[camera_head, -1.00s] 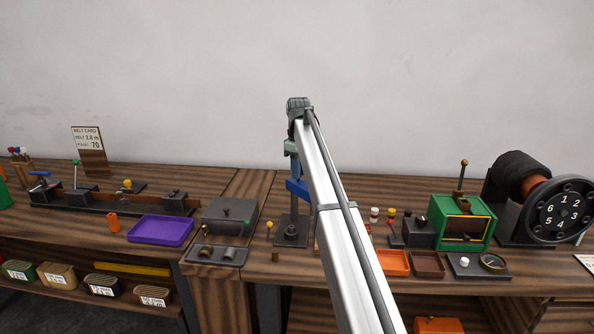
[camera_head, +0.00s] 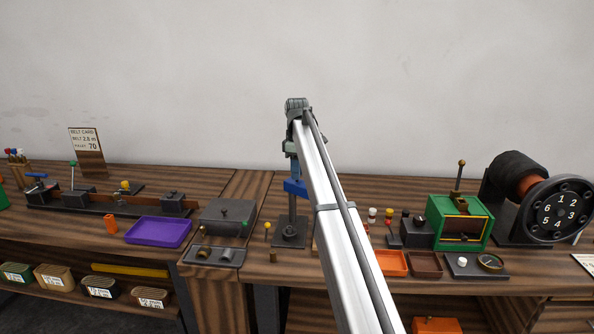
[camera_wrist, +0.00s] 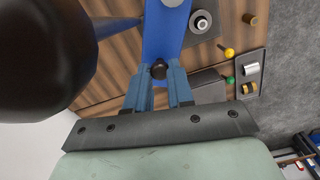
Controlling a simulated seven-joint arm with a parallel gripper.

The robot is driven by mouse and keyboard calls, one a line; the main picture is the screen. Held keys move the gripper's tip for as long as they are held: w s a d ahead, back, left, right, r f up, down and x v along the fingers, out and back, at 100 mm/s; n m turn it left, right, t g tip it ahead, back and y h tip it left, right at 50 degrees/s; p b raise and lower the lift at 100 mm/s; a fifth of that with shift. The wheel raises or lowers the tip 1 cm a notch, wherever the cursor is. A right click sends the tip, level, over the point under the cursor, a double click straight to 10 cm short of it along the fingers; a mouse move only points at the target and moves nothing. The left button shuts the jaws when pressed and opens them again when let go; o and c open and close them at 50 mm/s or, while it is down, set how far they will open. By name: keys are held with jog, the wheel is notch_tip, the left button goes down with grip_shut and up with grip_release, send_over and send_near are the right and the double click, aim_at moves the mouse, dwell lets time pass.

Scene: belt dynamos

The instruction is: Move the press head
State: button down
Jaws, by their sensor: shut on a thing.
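The press head (camera_head: 295,187) is a blue block on a dark upright post over a square base (camera_head: 289,232), left of my arm in the head view. In the wrist view it shows as a broad blue bar (camera_wrist: 165,35) with a small black knob (camera_wrist: 159,68) at its near end. My gripper (camera_wrist: 159,80) has its two blue fingers closed around this knob. In the head view my gripper (camera_head: 291,166) is just above the head, partly hidden by my arm. The press base (camera_wrist: 203,20) with its silver disc lies below.
A dark round shape (camera_wrist: 45,45) fills the wrist view's upper left. A yellow-topped pin (camera_head: 267,230) and a grey box (camera_head: 227,215) stand left of the press. An orange tray (camera_head: 391,262) and green housing (camera_head: 459,222) stand right. The wall above is clear.

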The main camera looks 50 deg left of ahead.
jog(key=c, duration=1)
grip_release()
notch_tip(320, 180, up, 14)
jog(key=shift+f, duration=0.1)
